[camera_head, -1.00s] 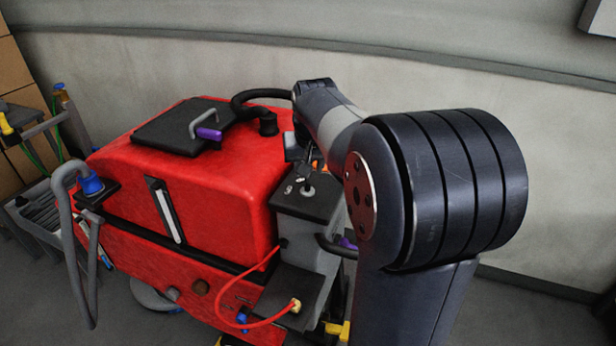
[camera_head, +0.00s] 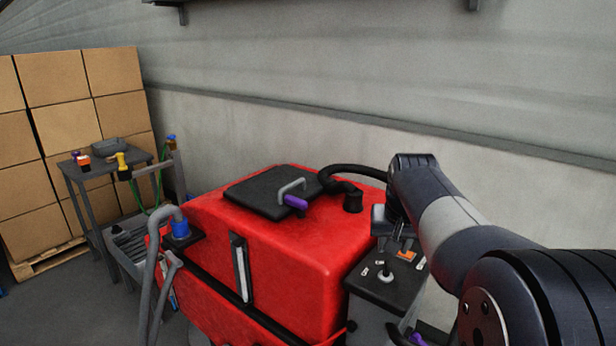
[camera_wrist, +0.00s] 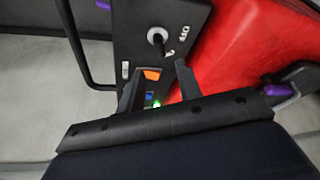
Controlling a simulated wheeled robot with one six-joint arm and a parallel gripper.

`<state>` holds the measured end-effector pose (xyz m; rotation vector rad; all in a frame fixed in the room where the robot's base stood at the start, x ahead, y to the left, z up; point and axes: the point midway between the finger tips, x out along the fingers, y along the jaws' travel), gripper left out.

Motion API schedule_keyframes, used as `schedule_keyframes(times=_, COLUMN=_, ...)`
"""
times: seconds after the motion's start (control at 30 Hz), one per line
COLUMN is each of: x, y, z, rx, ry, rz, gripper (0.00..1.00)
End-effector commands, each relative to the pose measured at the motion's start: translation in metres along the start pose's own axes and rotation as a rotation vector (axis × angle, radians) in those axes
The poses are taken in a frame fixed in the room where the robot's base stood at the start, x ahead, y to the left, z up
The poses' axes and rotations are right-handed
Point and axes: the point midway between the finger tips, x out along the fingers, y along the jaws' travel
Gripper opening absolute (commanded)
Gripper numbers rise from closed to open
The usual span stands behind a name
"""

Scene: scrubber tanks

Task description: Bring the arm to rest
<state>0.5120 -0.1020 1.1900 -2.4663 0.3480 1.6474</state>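My gripper (camera_head: 391,228) hangs over the dark control panel (camera_head: 384,287) of the red scrubber (camera_head: 285,262). In the wrist view my gripper (camera_wrist: 157,82) shows its two fingers apart with nothing held between them. Behind the fingers the panel (camera_wrist: 135,30) shows a knobbed lever (camera_wrist: 157,37), an orange switch (camera_wrist: 152,74) and a small green light (camera_wrist: 157,104). Whether a fingertip touches the panel I cannot tell. My arm reaches in from the lower right of the head view.
The scrubber's black lid (camera_head: 262,194) has a grey handle with a purple part (camera_head: 296,202). A black hose (camera_head: 345,180) curves near my wrist. A grey table (camera_head: 105,165) and stacked cartons (camera_head: 65,125) stand left. A wall (camera_head: 330,90) runs behind.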

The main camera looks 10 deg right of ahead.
Motion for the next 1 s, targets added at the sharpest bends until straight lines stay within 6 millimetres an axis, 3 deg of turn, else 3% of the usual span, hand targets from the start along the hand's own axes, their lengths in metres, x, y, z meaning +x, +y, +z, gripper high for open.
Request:
schedule_keyframes(times=0.3, x=0.062, y=0.0, z=0.0, rx=0.0, ry=-0.005, rz=0.001, gripper=0.34)
schedule_keyframes(times=0.47, x=0.086, y=0.0, z=0.001, rx=0.0, ry=-0.004, rz=0.0, gripper=0.34)
schedule_keyframes(times=1.0, x=0.085, y=0.001, z=0.0, rx=-0.044, ry=0.0, rz=-0.018, gripper=0.34)
